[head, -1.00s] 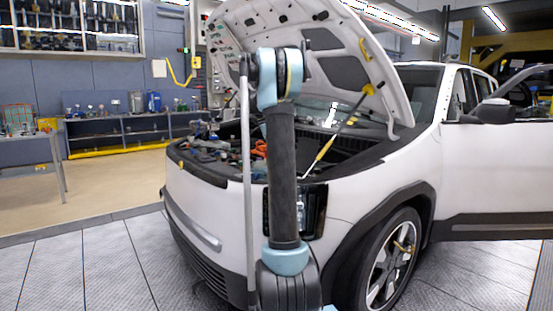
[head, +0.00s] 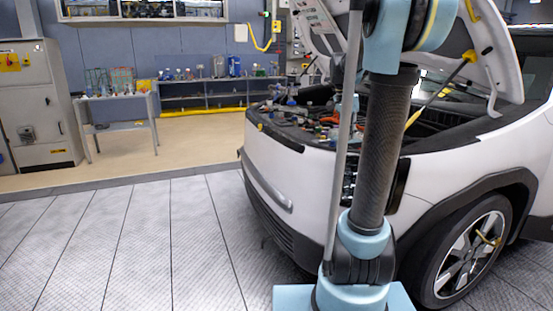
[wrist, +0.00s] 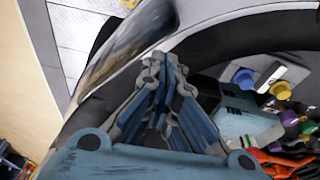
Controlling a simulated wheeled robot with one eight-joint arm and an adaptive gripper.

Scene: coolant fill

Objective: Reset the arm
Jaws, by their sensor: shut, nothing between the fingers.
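My arm stands upright in front of the car in the head view, and its gripper cannot be made out there. In the wrist view my gripper (wrist: 163,62) is shut with nothing between its fingers. It is over the front edge of the open engine bay. A blue cap (wrist: 243,78), a yellow cap (wrist: 280,90) and orange parts (wrist: 285,162) show to its right, apart from the fingers. The white car (head: 310,170) has its hood (head: 318,35) raised, and my arm hides part of the bay.
A grey cabinet (head: 40,105) and a small table (head: 118,127) stand at the left. A shelf bench (head: 205,95) with bottles is against the back wall. The tiled floor (head: 140,240) left of the car is clear. A yellow-handled rod (head: 440,92) rises under the hood.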

